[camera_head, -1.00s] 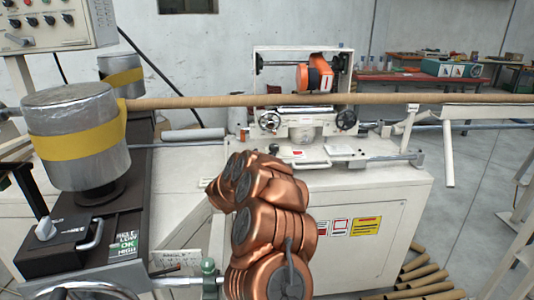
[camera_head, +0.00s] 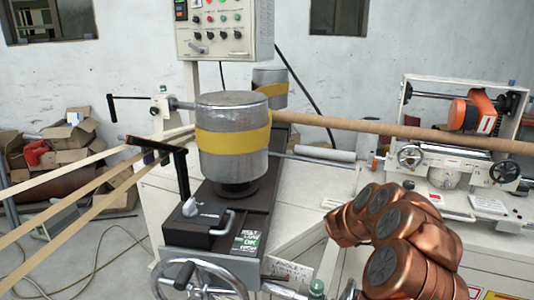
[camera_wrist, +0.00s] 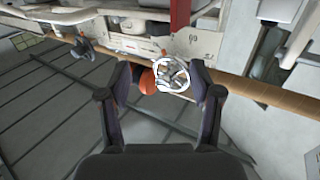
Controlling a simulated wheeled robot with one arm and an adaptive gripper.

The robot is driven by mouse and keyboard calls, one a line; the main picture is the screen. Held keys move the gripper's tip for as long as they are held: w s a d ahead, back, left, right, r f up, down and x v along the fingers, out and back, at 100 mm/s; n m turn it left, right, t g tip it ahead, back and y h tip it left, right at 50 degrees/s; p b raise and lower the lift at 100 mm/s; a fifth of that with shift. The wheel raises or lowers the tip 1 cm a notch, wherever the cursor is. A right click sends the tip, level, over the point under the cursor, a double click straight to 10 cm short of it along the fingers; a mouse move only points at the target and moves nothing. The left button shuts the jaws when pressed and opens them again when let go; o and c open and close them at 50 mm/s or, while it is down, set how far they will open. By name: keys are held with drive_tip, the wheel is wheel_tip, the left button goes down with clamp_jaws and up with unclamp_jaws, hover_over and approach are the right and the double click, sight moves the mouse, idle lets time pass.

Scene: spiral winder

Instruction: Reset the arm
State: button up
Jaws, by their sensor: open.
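My copper-coloured arm (camera_head: 400,240) reaches in from the lower right in the head view, over the front of the winder. My gripper (camera_wrist: 164,72) shows in the wrist view with its two dark fingers apart and nothing between them. Behind the gap the wrist view shows an orange part (camera_wrist: 147,82) and a pale ring-shaped wheel (camera_wrist: 172,75); the fingers look apart from them. The gripper itself cannot be made out in the head view.
The spiral winder has a silver drum with a yellow belt (camera_head: 232,142), a handwheel (camera_head: 198,280) and a long brown tube (camera_head: 350,125). A control box (camera_head: 225,30) stands behind. Paper strips (camera_head: 80,190) run in from the left. Cardboard boxes (camera_head: 62,140) lie at the far left.

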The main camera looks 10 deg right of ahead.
drive_tip(key=w+a+r+n+t+y+p, duration=0.1)
drive_tip(key=w+a+r+n+t+y, duration=0.3)
drive_tip(key=a, duration=0.6)
drive_tip(key=w+a+r+n+t+y+p, duration=0.25)
drive_tip(key=w+a+r+y, duration=0.2)
drive_tip(key=a, duration=0.55)
drive_tip(key=s+a+r+n+g+y+p, duration=0.15)
drive_tip(key=s+a+y, duration=0.3)
drive_tip(key=a, duration=0.55)
drive_tip(key=s+a+r+n+y, duration=0.1)
drive_tip(key=s+a+n+y, duration=0.3)
drive_tip(key=a, duration=0.6)
drive_tip(key=s+a+f+n+g+y+p, duration=0.1)
drive_tip(key=s+a+g+p, duration=0.15)
drive_tip(key=s, duration=0.75)
drive_tip(key=s+a+f+n+g+y+p, duration=0.15)
drive_tip(key=s+a+g, duration=0.25)
drive_tip(key=s, duration=0.6)
drive_tip(key=s+d+g+h, duration=0.1)
drive_tip(key=s+d+g, duration=0.2)
drive_tip(key=s, duration=0.9)
drive_tip(key=s+d+g+h+p, duration=0.1)
drive_tip(key=s+d+g+h, duration=0.1)
drive_tip(key=s, duration=1.1)
drive_tip(key=shift+d+f+m+g, duration=0.4)
drive_tip(key=shift+d+m+g, duration=0.1)
drive_tip(key=shift+g, duration=0.55)
